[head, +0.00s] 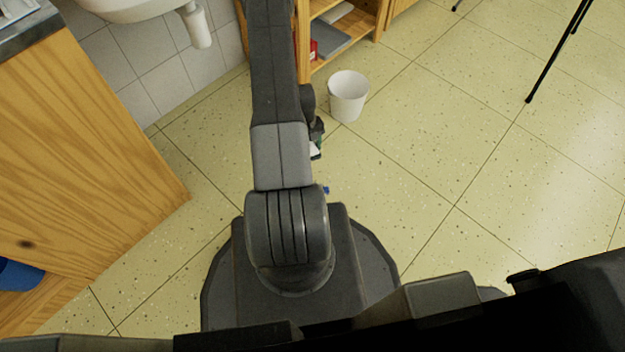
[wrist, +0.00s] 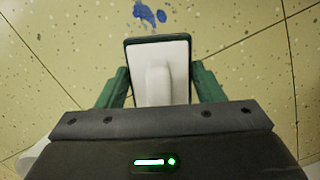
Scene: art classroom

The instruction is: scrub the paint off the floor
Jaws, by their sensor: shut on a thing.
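A scrubber (wrist: 172,52) with a white back, a raised white grip and a dark rim shows in the wrist view. My gripper (wrist: 160,88) is shut on it, with one green finger on each side of the grip. Blue paint (wrist: 150,14) lies on the floor just beyond the scrubber's far edge, as a larger blot and a smaller one. In the head view my arm hides most of the gripper, and a bit of the blue paint (head: 326,190) shows beside the arm. I cannot tell whether the scrubber touches the floor.
A white bin (head: 347,97) stands on the tiled floor near a wooden shelf (head: 340,38). A thin black stand leg (head: 550,65) is at upper right.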

